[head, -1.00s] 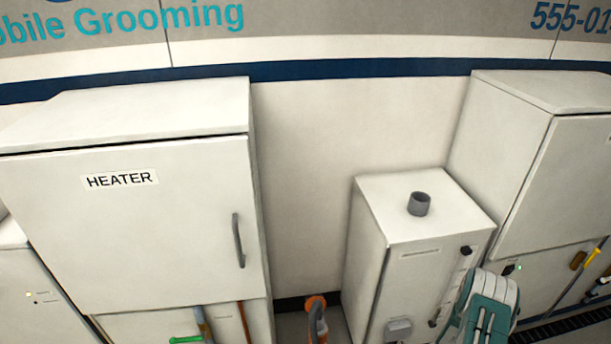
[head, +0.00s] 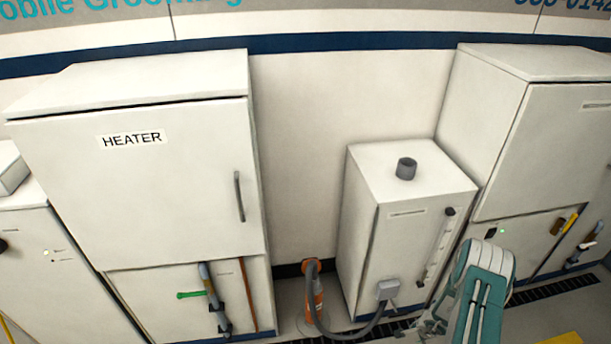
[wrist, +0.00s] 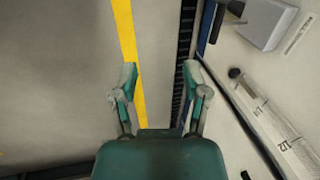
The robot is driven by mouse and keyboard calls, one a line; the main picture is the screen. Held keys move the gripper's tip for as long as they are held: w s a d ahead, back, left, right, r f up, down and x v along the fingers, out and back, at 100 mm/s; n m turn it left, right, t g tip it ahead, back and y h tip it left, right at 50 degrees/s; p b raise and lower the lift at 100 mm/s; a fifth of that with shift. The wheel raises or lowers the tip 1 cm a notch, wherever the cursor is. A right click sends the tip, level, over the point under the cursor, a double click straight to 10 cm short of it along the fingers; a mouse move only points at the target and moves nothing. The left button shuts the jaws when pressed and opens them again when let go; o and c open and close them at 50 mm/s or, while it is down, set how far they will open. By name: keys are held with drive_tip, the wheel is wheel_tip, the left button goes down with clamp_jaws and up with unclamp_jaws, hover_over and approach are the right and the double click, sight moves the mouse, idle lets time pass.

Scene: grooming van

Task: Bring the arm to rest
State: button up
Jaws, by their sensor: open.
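My arm shows at the lower right of the head view, a teal and white link in front of the small white cabinet's right side. My gripper is at its lower left end in the head view, small and partly unclear. In the wrist view my gripper (wrist: 158,82) is open, with its two teal and grey fingers apart. Nothing is between the fingers; behind them are the floor, a yellow line (wrist: 125,35) and a dark floor grate (wrist: 184,50).
A tall heater cabinet (head: 170,195) stands at left. A white cabinet (head: 428,235) with a grey pipe stub (head: 406,168) stands in the middle, close to my arm. An orange cylinder (head: 314,295) with a grey hose stands between them. Another cabinet (head: 555,150) is at right.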

drive_tip(key=w+a+r+n+t+y, duration=0.1)
drive_tip(key=w+a+r+n, duration=0.2)
drive_tip(key=r, duration=0.6)
drive_tip(key=w+a+r+n+t, duration=0.1)
drive_tip(key=w+a+r, duration=0.3)
drive_tip(key=r, duration=0.6)
drive_tip(key=w+a+r+n+t+y, duration=0.15)
drive_tip(key=w+r, duration=0.25)
drive_tip(key=r, duration=0.5)
drive_tip(key=a+r+n, duration=0.3)
drive_tip(key=a+r, duration=0.3)
drive_tip(key=r, duration=0.5)
drive_tip(key=s+a+r+n, duration=0.2)
drive_tip(key=s+a+r, duration=0.3)
drive_tip(key=s+r, duration=0.15)
drive_tip(key=s+a+r+n, duration=0.3)
drive_tip(key=s+a+r, duration=0.15)
drive_tip(key=r, duration=0.35)
drive_tip(key=s+a+r+n+h, duration=0.1)
drive_tip(key=s+r, duration=0.2)
drive_tip(key=s, duration=0.6)
drive_tip(key=s+a+r+n+h, duration=0.1)
drive_tip(key=s+r+n, duration=0.1)
drive_tip(key=s, duration=0.8)
drive_tip(key=shift+r+h, duration=0.35)
drive_tip(key=shift+r, duration=0.25)
drive_tip(key=shift+g, duration=0.25)
